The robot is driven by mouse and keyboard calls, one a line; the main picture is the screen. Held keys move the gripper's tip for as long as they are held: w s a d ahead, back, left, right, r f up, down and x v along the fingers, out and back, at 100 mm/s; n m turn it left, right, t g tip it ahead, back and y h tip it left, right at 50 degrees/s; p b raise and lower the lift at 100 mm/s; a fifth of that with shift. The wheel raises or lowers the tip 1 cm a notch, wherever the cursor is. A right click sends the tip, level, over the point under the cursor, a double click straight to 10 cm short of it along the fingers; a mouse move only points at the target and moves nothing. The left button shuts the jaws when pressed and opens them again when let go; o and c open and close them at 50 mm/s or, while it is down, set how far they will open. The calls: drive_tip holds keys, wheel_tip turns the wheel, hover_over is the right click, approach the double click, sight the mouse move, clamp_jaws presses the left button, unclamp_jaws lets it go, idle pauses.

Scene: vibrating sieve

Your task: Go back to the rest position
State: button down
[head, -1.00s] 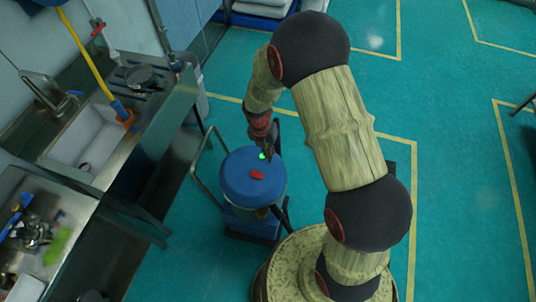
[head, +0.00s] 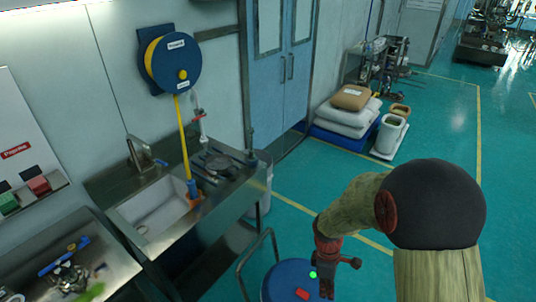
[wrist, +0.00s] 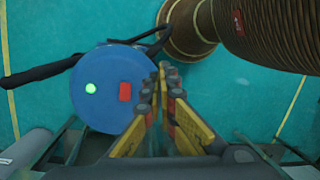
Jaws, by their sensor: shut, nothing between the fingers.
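My gripper (head: 327,288) is shut and empty, pointing down over the right side of a blue round-topped drum (head: 274,284), apparently the sieve. In the wrist view the closed fingertips (wrist: 163,72) show beside the right edge of the blue lid (wrist: 100,62), with nothing between them. I cannot tell the exact height above the lid. A small red block or patch (head: 302,294) is on the lid and also shows in the wrist view (wrist: 125,92). A bright green spot (wrist: 90,88) appears on the lid. The drum's lower part is cut off in the head view.
A metal handrail (head: 246,262) stands left of the drum. A steel sink counter (head: 165,200) with a yellow hose (head: 183,140) is along the left wall. Sacks on a blue pallet (head: 345,137) stand at the back. The green floor (head: 440,110) at right is clear.

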drive_tip(key=s+r+m+t+y+b, duration=0.1)
drive_tip(key=s+r+m+t+b, duration=0.7)
drive_tip(key=s+r+m+b, duration=0.4)
wheel_tip(320, 180, up, 5)
drive_tip(key=shift+s+d+f+m+b, duration=0.15)
drive_tip(key=shift+s+m+b, duration=0.25)
drive_tip(key=shift+m+b, duration=0.6)
